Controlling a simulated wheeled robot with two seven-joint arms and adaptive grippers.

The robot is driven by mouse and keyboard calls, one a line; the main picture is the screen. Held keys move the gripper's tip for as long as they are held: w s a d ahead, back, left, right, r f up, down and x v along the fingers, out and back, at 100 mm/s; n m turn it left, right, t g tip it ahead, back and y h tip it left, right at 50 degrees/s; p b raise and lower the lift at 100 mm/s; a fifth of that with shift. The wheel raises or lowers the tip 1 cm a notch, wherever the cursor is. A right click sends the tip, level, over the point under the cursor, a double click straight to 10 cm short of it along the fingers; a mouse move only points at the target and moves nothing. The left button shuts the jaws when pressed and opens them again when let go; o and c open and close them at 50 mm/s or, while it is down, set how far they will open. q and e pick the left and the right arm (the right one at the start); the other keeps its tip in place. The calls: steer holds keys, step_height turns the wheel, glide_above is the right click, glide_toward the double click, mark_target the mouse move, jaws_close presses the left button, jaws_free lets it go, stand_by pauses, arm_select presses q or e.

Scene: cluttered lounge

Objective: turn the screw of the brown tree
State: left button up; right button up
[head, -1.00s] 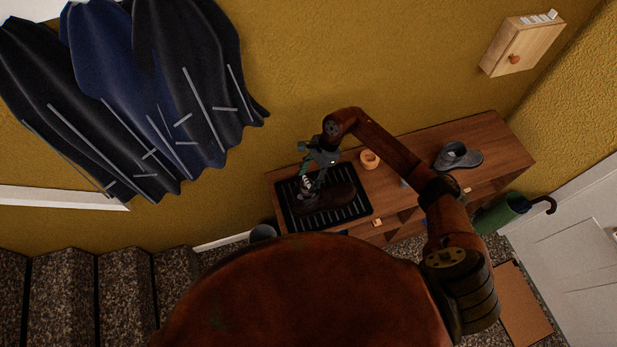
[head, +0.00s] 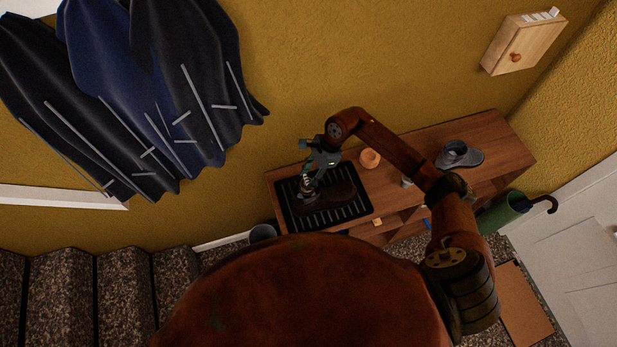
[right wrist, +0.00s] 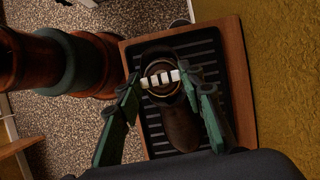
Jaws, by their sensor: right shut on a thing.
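A dark brown shoe (head: 335,198) lies on a black ribbed tray (head: 362,205) on the wooden cabinet. The shoe also shows in the right wrist view (right wrist: 181,128). A pale, ridged piece (right wrist: 160,79), apparently the screw of the brown tree, sits at the shoe's opening. The tree itself is mostly hidden. My right gripper (head: 307,187) is above the shoe's left end. In the right wrist view its fingers (right wrist: 161,77) are shut on the pale piece, one on each side. My left gripper is not in view.
Dark coats (head: 190,80) hang at left. A box (head: 523,45) is on the wall. A green umbrella holder (head: 497,216) stands at right.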

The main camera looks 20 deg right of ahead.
steer(key=m+t+b, duration=0.2)
steer(key=m, duration=0.3)
steer(key=shift+s+f+b, duration=0.1)
steer(key=shift+s+b, duration=0.05)
steer(key=shift+b, duration=0.25)
steer(key=m+t+b, duration=0.1)
steer(key=m, duration=0.2)
steer(key=m+t+h+b, duration=0.1)
steer(key=m, duration=0.1)
steer(key=shift+s+a+m+h+b, duration=0.1)
steer(key=shift+a+m+h+b, duration=0.05)
steer(key=shift+m+h+b, duration=0.2)
steer(key=m+h+b, duration=0.1)
steer(key=m, duration=0.1)
steer(key=m+h+b, duration=0.1)
steer(key=m+b, duration=0.1)
steer(key=m, duration=0.1)
steer(key=shift+a+m+t, duration=0.2)
steer(key=shift+m+t, duration=0.05)
steer(key=shift+t, duration=0.15)
steer(key=shift+s+m+h+b, duration=0.1)
steer(key=shift+m+h+b, duration=0.85)
steer(key=shift+m, duration=1.05)
steer(key=o, duration=1.2)
steer(key=shift+r, duration=0.2)
